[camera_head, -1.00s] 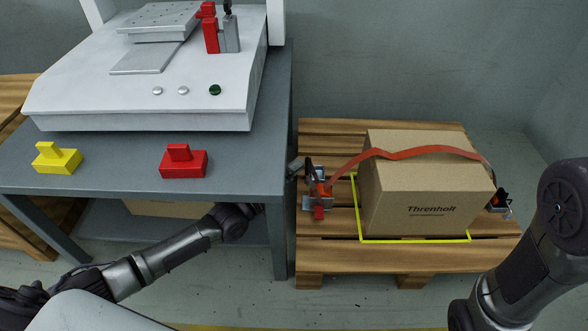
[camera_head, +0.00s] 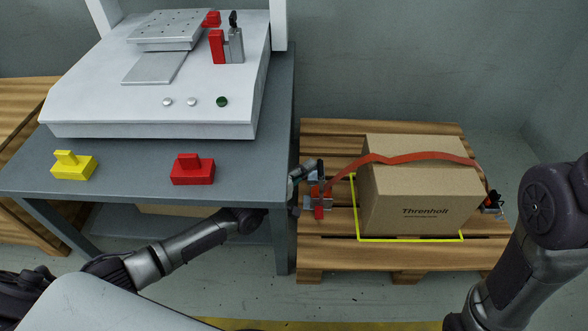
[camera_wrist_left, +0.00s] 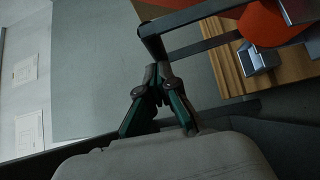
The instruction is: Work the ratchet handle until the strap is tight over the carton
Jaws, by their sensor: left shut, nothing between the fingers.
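The carton (camera_head: 420,203), printed Threnholt, stands on the pallet (camera_head: 390,257). The orange-red strap (camera_head: 412,157) runs over its top in a wavy arch, slack on the left where it slopes to the ratchet (camera_head: 320,203). The strap's right end goes down to a small fitting (camera_head: 493,202). My left gripper (camera_head: 310,174) is at the ratchet, beside the table edge. In the left wrist view its fingers (camera_wrist_left: 158,72) are shut and empty, at the end of the dark handle frame (camera_wrist_left: 152,40); I cannot tell whether they touch it. My right gripper is out of view.
The grey table (camera_head: 120,192) stands close left of the ratchet, with my left arm low in front of it. It bears a white machine (camera_head: 150,110), a yellow block (camera_head: 73,167) and a red block (camera_head: 192,171). A yellow outline (camera_head: 410,240) surrounds the carton's base.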

